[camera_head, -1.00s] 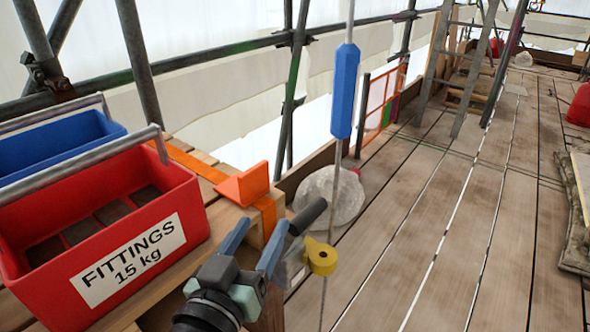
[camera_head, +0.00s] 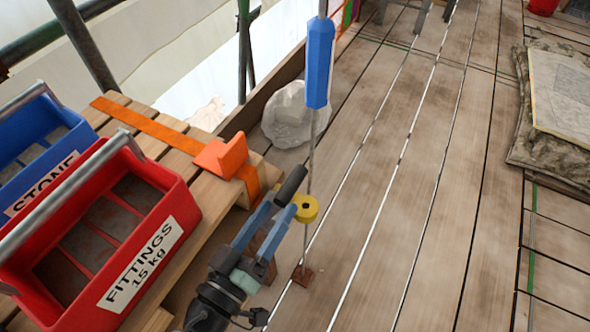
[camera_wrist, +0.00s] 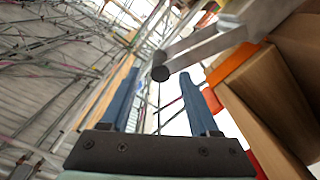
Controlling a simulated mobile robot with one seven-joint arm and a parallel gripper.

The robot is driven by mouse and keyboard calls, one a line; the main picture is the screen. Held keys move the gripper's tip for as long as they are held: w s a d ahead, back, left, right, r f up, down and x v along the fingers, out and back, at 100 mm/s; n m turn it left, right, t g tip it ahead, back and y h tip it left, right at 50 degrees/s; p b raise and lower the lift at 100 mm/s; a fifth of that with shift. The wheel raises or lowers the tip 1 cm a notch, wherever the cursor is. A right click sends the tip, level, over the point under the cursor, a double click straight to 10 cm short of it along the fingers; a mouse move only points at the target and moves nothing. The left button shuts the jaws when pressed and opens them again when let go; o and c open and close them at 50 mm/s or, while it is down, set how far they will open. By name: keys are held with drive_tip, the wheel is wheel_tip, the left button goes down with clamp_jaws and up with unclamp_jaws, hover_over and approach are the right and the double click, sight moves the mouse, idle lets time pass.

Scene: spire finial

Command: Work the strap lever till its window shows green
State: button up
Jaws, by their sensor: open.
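The strap lever has a black round grip (camera_head: 291,186) sticking out beside the front corner of the timber stack. In the wrist view, its grey arms (camera_wrist: 205,42) run in from the upper right, and the dark end of its grip (camera_wrist: 160,73) shows between my fingertips. The orange strap (camera_head: 150,125) crosses the timbers under an orange corner piece (camera_head: 222,155). My gripper (camera_head: 275,209) has its blue fingers apart, just below the grip. I cannot tell whether they touch it. My gripper also shows in the wrist view (camera_wrist: 159,82). The lever's window is not visible.
A yellow ring piece (camera_head: 305,208) and a blue weight (camera_head: 319,62) are on a vertical line just right of the lever. A red FITTINGS crate (camera_head: 153,262) and a blue STONE crate (camera_head: 45,150) stand left. Plank floor (camera_head: 420,200) lies open to the right.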

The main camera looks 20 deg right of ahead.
sight(296, 179)
drive_tip(key=p+x, duration=0.1)
drive_tip(key=x, duration=0.7)
drive_tip(key=shift+w+d, duration=0.15)
drive_tip(key=shift+d, duration=0.05)
clamp_jaws()
idle(1.1)
